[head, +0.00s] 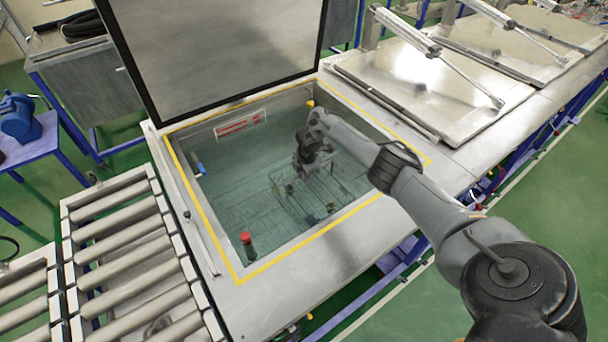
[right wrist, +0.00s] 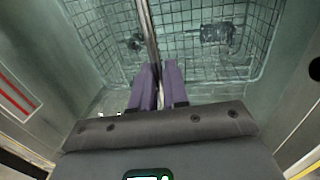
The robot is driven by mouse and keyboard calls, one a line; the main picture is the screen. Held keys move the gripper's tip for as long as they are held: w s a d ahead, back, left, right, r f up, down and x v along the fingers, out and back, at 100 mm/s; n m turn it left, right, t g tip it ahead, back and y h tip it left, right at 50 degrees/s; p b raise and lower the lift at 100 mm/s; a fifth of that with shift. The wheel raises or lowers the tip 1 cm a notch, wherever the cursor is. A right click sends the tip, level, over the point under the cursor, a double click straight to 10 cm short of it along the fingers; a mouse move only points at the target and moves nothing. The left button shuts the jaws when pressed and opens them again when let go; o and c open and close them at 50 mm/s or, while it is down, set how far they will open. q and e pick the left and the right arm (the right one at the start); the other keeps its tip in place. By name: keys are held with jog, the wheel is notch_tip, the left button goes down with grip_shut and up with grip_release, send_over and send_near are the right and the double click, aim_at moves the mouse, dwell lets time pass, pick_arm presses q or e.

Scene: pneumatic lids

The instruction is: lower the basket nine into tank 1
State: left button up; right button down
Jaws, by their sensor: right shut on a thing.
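The open tank (head: 240,277), edged with a yellow line, holds greenish liquid. A wire basket (head: 318,190) is down inside it, its lower part blurred by the liquid. In the right wrist view the basket's mesh (right wrist: 100,35) spreads below the gripper. My right gripper (head: 301,170) reaches down into the tank over the basket. Its purple fingers (right wrist: 158,72) are shut on a metal bar of the basket's handle (right wrist: 146,25). I cannot tell whether the basket touches the tank floor. No number shows on basket or tank. My left gripper is not in view.
The raised lid (head: 215,50) stands behind the tank. Closed lids (head: 430,85) with pneumatic cylinders lie to the right. A roller conveyor (head: 125,235) is at the left. A red-capped item (head: 246,243) stands at the tank's near corner.

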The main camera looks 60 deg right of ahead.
jog(key=shift+d+f+b, duration=0.1)
jog(key=shift+f+b, duration=0.2)
jog(key=shift+f, duration=0.3)
jog(key=shift+d, duration=0.1)
dwell(0.5)
jog(key=c, duration=1.4)
grip_release()
jog(key=shift+f, duration=0.1)
jog(key=o, duration=0.4)
jog(key=shift+s+a, duration=0.15)
jog(key=shift+a, duration=0.2)
jog(key=shift+c, duration=0.2)
jog(key=shift+d, duration=0.15)
